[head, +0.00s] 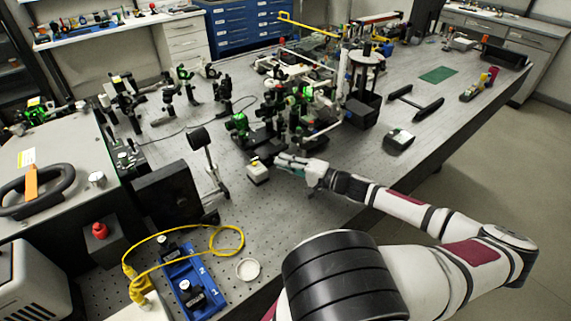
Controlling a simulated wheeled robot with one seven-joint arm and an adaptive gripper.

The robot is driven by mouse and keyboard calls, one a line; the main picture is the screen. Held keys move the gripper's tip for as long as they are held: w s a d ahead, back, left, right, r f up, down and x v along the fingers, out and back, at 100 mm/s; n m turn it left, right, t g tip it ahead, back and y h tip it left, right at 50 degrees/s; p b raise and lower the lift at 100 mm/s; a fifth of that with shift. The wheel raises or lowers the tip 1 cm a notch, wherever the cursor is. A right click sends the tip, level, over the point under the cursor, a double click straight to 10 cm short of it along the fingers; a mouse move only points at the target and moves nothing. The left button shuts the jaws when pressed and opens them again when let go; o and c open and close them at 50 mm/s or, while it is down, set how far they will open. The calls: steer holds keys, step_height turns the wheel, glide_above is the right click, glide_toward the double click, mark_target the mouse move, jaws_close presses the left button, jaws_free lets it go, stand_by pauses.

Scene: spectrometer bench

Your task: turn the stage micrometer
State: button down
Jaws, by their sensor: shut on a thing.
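My gripper (280,161) reaches in from the right over the optics bench. Its fingertips are beside the dark base of a stage with green-lit optics (262,138). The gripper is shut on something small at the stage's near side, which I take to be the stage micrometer. The fingers hide the micrometer, so its knob and scale cannot be made out. A small white box with a yellow top (257,174) stands just left of and nearer than the fingertips.
Posts and mounts crowd the bench behind my gripper. A black device (398,140) and a black handle-like frame (415,103) lie to the right. Bare perforated bench (300,210) shows in front of the gripper.

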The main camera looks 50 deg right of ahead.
steer(key=c, duration=1.5)
jaws_free()
steer(key=shift+c, duration=0.2)
steer(key=shift+s, duration=0.1)
steer(key=s, duration=0.4)
steer(key=s+d, duration=0.1)
steer(key=s, duration=0.6)
steer(key=shift+s+d+r, duration=0.25)
steer(key=shift+s+d, duration=0.1)
steer(key=shift+d, duration=0.05)
